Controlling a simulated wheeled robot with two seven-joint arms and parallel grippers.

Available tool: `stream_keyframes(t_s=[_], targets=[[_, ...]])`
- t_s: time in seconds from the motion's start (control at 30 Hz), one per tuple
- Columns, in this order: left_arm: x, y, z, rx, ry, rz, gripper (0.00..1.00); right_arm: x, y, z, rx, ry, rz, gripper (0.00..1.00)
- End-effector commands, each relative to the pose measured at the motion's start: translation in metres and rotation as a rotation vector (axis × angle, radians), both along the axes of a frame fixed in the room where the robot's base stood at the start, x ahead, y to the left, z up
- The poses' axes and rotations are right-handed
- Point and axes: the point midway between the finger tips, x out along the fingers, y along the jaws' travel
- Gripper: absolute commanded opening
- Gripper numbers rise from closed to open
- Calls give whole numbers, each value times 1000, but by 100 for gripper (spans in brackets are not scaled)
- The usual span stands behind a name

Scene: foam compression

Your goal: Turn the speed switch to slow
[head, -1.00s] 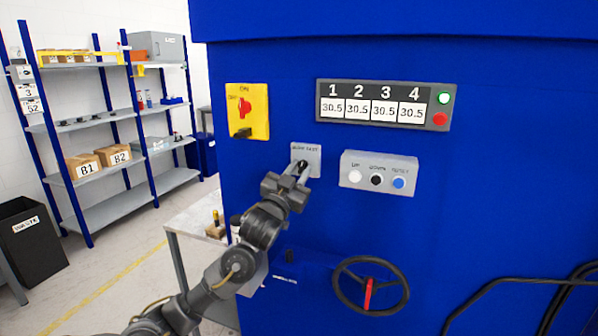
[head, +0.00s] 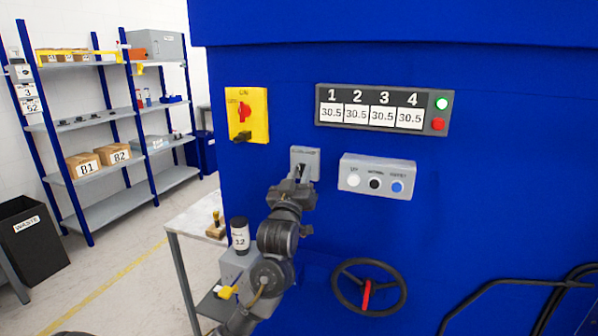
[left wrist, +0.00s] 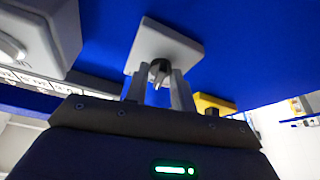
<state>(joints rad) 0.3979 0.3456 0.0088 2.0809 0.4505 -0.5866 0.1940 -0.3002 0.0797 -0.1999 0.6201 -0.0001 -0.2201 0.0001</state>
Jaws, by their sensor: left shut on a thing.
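The speed switch plate (head: 311,157) is a small grey square on the blue machine front, below the yellow switch panel. Its dark knob is mostly hidden by my gripper in the head view. My left gripper (head: 298,180) reaches up to it from below. In the left wrist view the plate (left wrist: 178,42) is pale grey, and the two fingers of my left gripper (left wrist: 159,88) are closed around the dark knob (left wrist: 159,70). The knob's pointer direction and the plate's label cannot be read. My right gripper is not in view.
A grey button box (head: 377,177) sits just right of the switch. The yellow panel (head: 258,118) with a red knob is up left, and the number display (head: 383,109) is above. A handwheel (head: 345,296) is below. A small table (head: 190,222) stands left.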

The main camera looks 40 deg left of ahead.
Motion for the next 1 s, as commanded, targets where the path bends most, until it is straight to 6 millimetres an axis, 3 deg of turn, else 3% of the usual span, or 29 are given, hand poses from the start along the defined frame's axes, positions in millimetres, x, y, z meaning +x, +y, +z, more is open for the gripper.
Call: stream_keyframes(t_s=[0.5,1.0], targets=[[1,-2,4,-398,-141,0,2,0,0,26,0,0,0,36],[1,-2,3,-532,-189,1,2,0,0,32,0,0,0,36]])
